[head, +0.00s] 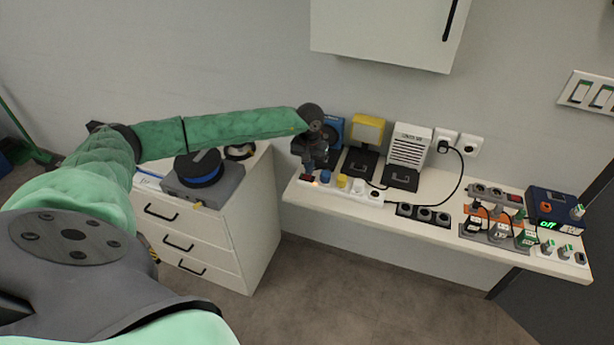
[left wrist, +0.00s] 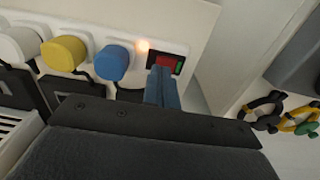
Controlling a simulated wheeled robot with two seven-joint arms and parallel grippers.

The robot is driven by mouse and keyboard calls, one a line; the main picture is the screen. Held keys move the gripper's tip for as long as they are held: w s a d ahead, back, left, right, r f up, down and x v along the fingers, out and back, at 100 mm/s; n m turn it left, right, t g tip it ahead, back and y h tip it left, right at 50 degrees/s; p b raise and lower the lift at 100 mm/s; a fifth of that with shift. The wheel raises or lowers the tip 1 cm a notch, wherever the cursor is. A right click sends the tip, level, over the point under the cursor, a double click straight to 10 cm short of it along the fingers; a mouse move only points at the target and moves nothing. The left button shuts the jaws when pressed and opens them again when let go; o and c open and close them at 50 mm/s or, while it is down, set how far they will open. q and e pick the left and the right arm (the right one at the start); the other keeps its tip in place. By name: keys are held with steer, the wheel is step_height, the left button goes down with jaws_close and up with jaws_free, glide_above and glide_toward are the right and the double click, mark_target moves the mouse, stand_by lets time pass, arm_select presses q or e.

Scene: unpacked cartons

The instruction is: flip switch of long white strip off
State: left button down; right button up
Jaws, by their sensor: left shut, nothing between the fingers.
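The long white strip (head: 352,190) lies along the left part of the shelf's front edge, with a blue, a yellow and a white plug in it. In the left wrist view the strip (left wrist: 184,50) shows its red switch (left wrist: 165,62) at one end, beside a small glowing orange light. My left gripper (head: 309,171) is shut and empty, pointing down at the strip's left end. In the left wrist view its blue fingertips (left wrist: 161,72) are right at the switch and cover part of it. Whether they touch it I cannot tell. My right gripper is not in view.
Blue, yellow and white devices stand behind the strip. A black multi-socket strip (head: 424,214), more plugs and a blue box with a green "off" display (head: 553,209) are on the shelf's right. A drawer cabinet (head: 205,225) stands left.

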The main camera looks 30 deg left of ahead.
mark_target(309, 177)
arm_select(q)
steer(key=shift+f+b, duration=0.9)
steer(key=shift+f, duration=0.05)
stand_by(1.0)
steer(key=shift+r, duration=0.15)
steer(key=shift+r+p, duration=0.4)
steer(key=shift+r, duration=2.95)
